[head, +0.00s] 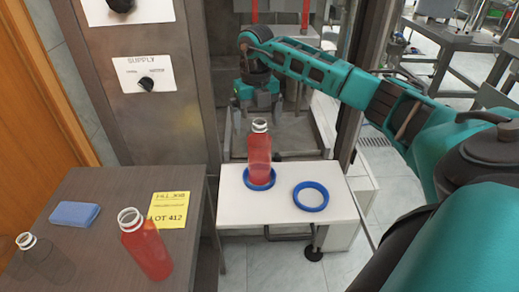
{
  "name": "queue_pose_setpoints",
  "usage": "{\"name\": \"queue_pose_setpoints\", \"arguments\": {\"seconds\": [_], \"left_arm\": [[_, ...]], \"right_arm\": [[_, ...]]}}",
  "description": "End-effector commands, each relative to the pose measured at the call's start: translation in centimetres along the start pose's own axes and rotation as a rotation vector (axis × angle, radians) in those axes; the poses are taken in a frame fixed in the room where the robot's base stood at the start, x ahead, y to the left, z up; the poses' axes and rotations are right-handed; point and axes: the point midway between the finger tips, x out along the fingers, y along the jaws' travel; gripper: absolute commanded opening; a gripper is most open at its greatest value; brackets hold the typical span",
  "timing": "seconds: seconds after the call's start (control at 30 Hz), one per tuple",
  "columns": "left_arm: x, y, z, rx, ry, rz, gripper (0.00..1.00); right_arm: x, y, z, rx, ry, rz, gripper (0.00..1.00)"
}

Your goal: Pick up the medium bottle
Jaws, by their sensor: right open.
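A red-filled bottle (259,158) with an open white neck stands upright in a blue ring on a white shelf. A second red-filled bottle (149,250), also uncapped, stands on the dark table at front left. A clear, empty-looking bottle (45,262) stands at the table's far left. I cannot tell for certain which one is the medium bottle. My right gripper (259,112) is open and points down, just above and behind the neck of the shelf bottle in the picture. Nothing shows between its fingers. My left gripper is not in view.
An empty blue ring (311,196) lies on the right of the white shelf (284,222).

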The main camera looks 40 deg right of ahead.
Motion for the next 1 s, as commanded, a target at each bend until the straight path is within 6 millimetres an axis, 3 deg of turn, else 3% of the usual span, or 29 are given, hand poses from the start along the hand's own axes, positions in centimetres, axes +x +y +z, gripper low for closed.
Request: {"name": "queue_pose_setpoints", "arguments": {"seconds": [0.4,0.7,1.0], "left_arm": [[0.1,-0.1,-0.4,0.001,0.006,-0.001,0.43],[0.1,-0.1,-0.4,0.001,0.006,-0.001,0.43],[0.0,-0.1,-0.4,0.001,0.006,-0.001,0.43]], "right_arm": [[5.0,-0.7,-0.1,-0.001,0.002,0.001,1.00],[5.4,-0.6,0.0,-0.002,0.000,0.002,0.99],[5.4,-0.7,0.0,-0.001,0.000,0.002,0.70]]}}
